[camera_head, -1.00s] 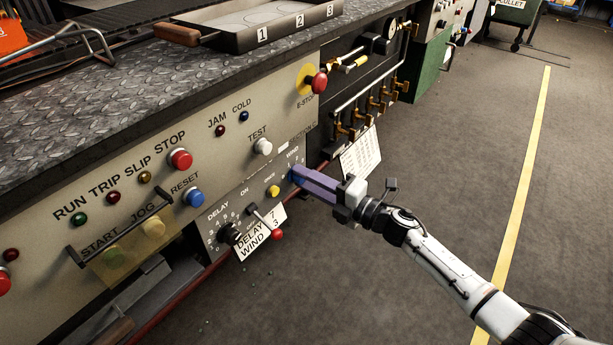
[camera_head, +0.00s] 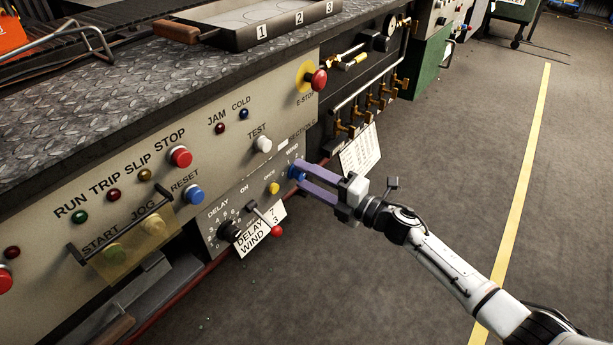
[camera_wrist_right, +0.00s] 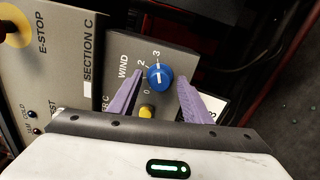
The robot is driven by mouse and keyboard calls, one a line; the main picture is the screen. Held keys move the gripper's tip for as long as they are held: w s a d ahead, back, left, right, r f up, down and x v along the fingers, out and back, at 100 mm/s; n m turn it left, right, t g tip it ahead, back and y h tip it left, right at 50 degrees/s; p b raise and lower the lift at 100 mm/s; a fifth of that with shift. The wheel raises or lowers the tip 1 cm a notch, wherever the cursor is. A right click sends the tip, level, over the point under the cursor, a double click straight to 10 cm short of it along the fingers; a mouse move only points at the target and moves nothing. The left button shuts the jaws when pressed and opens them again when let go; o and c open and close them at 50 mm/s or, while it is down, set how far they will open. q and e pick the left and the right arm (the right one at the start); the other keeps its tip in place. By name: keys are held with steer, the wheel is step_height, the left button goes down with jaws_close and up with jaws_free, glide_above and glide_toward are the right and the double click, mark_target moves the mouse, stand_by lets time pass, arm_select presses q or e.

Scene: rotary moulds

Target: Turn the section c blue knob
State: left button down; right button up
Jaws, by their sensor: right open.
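The blue knob (camera_head: 293,173) sits under the WIND label on the grey Section C panel (camera_head: 222,214). In the right wrist view the knob (camera_wrist_right: 159,80) has a white mark and a dial numbered around it, with 0, 2 and 3 legible. My right gripper (camera_head: 303,178) is open, with its purple fingers reaching to the panel. In the right wrist view one finger is on each side of the knob, with visible gaps. I cannot tell how deep the tips reach. My left gripper is not in view.
A yellow button (camera_head: 273,189), a red-tipped lever (camera_head: 277,231) and a black DELAY knob (camera_head: 229,232) are nearby on the panel. The red E-STOP (camera_head: 319,81) is above. A white card (camera_head: 361,151) hangs to the right.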

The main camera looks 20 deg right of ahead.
arm_select(q)
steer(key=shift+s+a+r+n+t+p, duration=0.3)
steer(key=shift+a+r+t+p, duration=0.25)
steer(key=shift+p, duration=0.35)
arm_select(e)
steer(key=v, duration=1)
